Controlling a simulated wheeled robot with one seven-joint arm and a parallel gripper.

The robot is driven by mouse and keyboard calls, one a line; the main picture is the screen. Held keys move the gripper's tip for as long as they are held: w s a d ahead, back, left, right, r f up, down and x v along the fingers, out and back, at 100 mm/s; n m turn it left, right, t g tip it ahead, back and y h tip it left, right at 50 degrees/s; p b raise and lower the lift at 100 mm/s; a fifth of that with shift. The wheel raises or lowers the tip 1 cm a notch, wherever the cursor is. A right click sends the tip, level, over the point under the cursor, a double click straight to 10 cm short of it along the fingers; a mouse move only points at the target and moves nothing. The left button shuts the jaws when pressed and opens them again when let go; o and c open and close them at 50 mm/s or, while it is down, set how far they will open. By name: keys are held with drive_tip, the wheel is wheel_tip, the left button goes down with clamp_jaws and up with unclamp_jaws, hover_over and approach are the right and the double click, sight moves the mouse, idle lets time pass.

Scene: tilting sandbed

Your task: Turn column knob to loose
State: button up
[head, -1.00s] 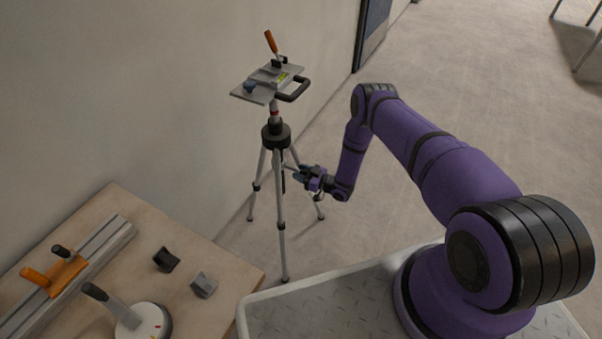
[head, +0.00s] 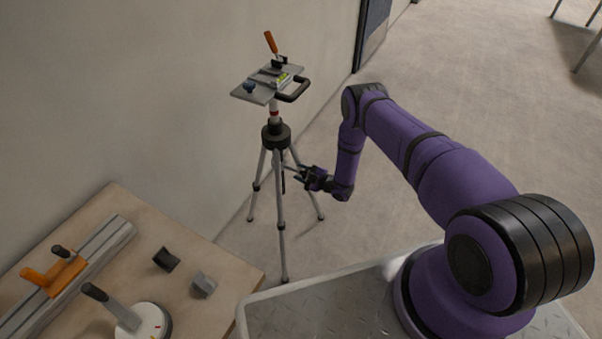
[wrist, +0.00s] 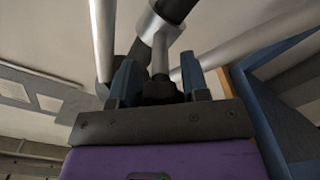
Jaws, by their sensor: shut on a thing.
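The tripod (head: 280,215) stands upright by the wall, with a grey column (head: 274,108) rising from its black collar (head: 276,134) to a plate on top. My gripper (head: 298,173) is at the column's lower part, between the tripod legs, and it looks very small there. In the wrist view the blue fingers of my gripper (wrist: 160,86) stand on both sides of a dark column knob (wrist: 158,92) and are shut on it. A metal stem (wrist: 160,55) runs from the knob to a silver collar. The knob's markings are hidden.
A wooden table (head: 120,210) with a rail and small blocks is at lower left. The wall is close behind; open floor lies right.

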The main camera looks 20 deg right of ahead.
drive_tip(key=n, duration=0.5)
drive_tip(key=shift+n, duration=0.3)
drive_tip(key=n, duration=0.5)
drive_tip(key=shift+n, duration=0.3)
drive_tip(key=o, duration=0.9)
drive_tip(key=shift+d, duration=0.1)
drive_tip(key=v, duration=1)
drive_tip(key=shift+s+d, duration=0.25)
drive_tip(key=shift+s, duration=0.05)
